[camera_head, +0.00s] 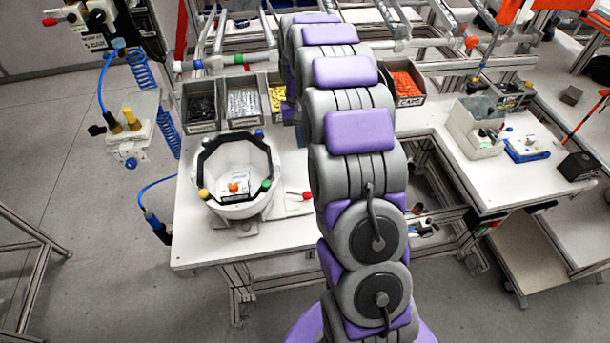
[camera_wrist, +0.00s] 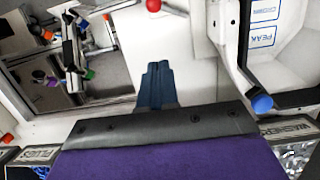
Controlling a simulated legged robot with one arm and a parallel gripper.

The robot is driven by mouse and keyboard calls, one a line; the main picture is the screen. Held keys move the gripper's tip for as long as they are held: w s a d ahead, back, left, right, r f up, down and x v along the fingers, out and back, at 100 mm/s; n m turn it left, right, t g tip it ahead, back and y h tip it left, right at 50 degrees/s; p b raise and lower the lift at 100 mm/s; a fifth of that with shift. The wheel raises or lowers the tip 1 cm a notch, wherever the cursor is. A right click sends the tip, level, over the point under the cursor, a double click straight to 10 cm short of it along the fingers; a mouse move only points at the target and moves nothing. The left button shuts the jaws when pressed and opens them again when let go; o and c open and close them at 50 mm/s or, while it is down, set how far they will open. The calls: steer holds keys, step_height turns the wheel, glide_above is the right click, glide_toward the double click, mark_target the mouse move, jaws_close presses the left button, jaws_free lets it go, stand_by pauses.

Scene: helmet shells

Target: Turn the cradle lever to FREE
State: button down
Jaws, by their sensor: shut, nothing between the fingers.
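The cradle (camera_head: 233,209) stands on the white workbench and holds an upturned white helmet shell (camera_head: 236,159) with a dark rim. A red-knobbed lever (camera_head: 306,195) sticks out at the cradle's right side; I cannot read any position marking. In the wrist view the red knob (camera_wrist: 153,5) shows at the top edge, ahead of my fingers and apart from them. My gripper (camera_wrist: 158,68) is shut and empty over the bench.
Parts bins (camera_head: 242,103) line the back of the bench; an orange-filled bin (camera_head: 405,84) stands right of my arm. A blue-tipped clamp arm (camera_wrist: 262,103) on the cradle is close right of my fingers. Bare white bench top (camera_wrist: 180,60) lies around my fingers.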

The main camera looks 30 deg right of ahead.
steer(key=shift+f, duration=0.1)
steer(key=s+f, duration=0.1)
steer(key=f, duration=0.2)
steer(key=s+f, duration=0.1)
steer(key=f, duration=0.3)
steer(key=s+a+f+b, duration=0.1)
steer(key=s+f, duration=0.1)
steer(key=f, duration=0.1)
steer(key=shift+a+f, duration=0.1)
steer(key=shift+f, duration=0.3)
steer(key=shift+s+a+f, duration=0.25)
steer(key=shift+s+f, duration=0.05)
steer(key=shift+s, duration=0.3)
